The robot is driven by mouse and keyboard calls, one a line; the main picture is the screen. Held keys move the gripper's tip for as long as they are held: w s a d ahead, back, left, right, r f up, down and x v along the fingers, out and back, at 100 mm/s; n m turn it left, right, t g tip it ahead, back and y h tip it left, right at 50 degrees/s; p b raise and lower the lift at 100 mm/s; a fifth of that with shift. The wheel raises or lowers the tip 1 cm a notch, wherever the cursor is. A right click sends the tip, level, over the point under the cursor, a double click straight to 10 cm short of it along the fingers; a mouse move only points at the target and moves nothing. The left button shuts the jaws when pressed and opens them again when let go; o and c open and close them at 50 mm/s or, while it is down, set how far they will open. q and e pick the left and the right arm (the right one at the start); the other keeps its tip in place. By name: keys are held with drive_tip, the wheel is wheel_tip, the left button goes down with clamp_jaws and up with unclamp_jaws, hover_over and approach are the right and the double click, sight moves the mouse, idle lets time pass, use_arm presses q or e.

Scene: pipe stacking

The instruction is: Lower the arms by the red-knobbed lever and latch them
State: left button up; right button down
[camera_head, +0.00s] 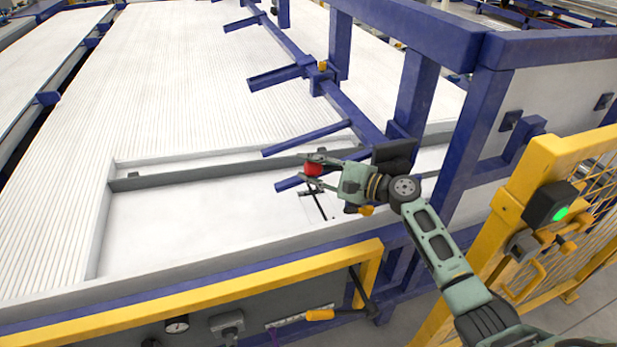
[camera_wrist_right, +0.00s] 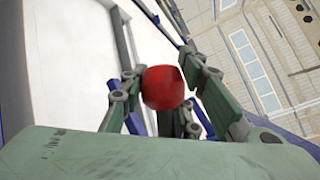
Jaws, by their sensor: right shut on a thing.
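The red knob (camera_head: 313,169) of the lever sits between the fingers of my right gripper (camera_head: 309,171) in the head view. The right gripper is shut on it. The knob (camera_wrist_right: 163,88) also shows in the right wrist view, with a finger on each side. A thin dark lever rod (camera_head: 318,205) shows below the knob. Several blue arms (camera_head: 307,138) stick out to the left from a long blue beam (camera_head: 350,112). The nearest arm (camera_head: 290,183) is just left of the knob. I cannot make out the latch for certain. My left gripper is not in view.
White pipes (camera_head: 180,80) lie in a wide bed behind the white tray frame (camera_head: 190,262). A yellow rail (camera_head: 200,298) runs along the front. Blue posts (camera_head: 470,140) and a yellow gate (camera_head: 550,190) with a green light stand close to my right arm.

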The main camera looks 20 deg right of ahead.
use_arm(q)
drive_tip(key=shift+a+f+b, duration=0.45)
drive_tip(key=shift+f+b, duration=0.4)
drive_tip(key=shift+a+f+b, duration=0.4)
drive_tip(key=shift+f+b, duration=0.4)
use_arm(e)
drive_tip(key=d+r+m+t+y, duration=0.1)
drive_tip(key=d+r+m+t, duration=0.5)
drive_tip(key=d+r+m, duration=0.4)
drive_tip(key=shift+w+d+r+t+y, duration=0.25)
drive_tip(key=shift+d+r+t+y, duration=0.15)
drive_tip(key=shift+d+r, duration=3.2)
drive_tip(key=shift+a+r, duration=0.65)
drive_tip(key=shift+a, duration=0.05)
drive_tip(key=c, duration=1.8)
unclamp_jaws()
drive_tip(key=o, duration=0.4)
drive_tip(key=shift+s+d, duration=0.25)
wheel_tip(320, 180, up, 10)
drive_tip(key=shift+w+a+r, duration=0.1)
